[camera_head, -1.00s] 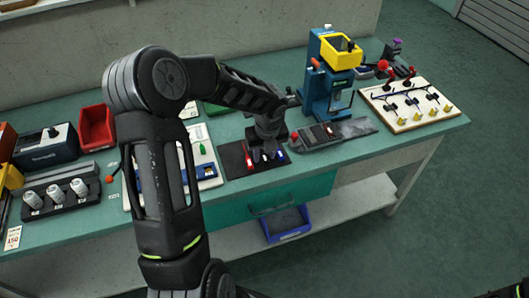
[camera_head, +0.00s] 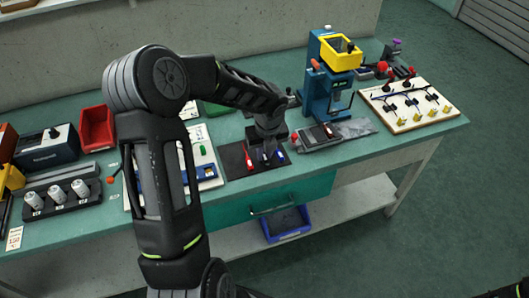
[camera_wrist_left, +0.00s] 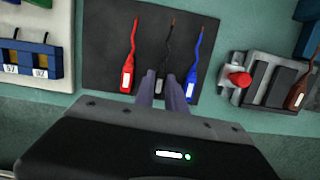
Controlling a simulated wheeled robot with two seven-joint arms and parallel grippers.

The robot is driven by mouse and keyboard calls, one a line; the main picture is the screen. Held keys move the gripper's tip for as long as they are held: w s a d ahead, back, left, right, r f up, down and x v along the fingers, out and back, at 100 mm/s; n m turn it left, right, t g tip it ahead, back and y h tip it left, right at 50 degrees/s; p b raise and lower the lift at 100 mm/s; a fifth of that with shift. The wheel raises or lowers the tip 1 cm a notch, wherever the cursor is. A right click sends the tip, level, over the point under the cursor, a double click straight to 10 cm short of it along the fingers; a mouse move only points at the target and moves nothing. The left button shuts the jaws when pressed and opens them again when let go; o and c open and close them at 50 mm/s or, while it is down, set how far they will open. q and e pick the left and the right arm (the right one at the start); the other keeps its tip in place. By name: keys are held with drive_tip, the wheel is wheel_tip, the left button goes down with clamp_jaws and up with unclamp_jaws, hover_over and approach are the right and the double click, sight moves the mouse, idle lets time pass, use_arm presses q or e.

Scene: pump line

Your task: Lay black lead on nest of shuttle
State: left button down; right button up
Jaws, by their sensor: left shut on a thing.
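The black lead (camera_wrist_left: 169,48) lies between the red lead (camera_wrist_left: 130,60) and the blue lead (camera_wrist_left: 194,62) on a dark mat (camera_wrist_left: 100,42). My left gripper (camera_wrist_left: 162,84) is shut on the lower part of the black lead, its fingers hiding that end; its thin tip points away. In the head view my left gripper (camera_head: 270,148) is low over the mat. The shuttle (camera_wrist_left: 258,68), a grey plate with a red knob and dark nests, is right of the mat. A brown lead (camera_wrist_left: 300,85) lies on its right part.
A blue press with a yellow bin (camera_head: 340,53) stands behind the shuttle. A white board with yellow-tagged leads (camera_head: 410,106) is to the right. A blue-and-white holder (camera_wrist_left: 30,62) is left of the mat. Narrow bare bench separates mat and shuttle.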

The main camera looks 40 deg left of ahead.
use_arm(q)
drive_tip(key=shift+r+p, duration=2.25)
drive_tip(key=shift+r, duration=0.45)
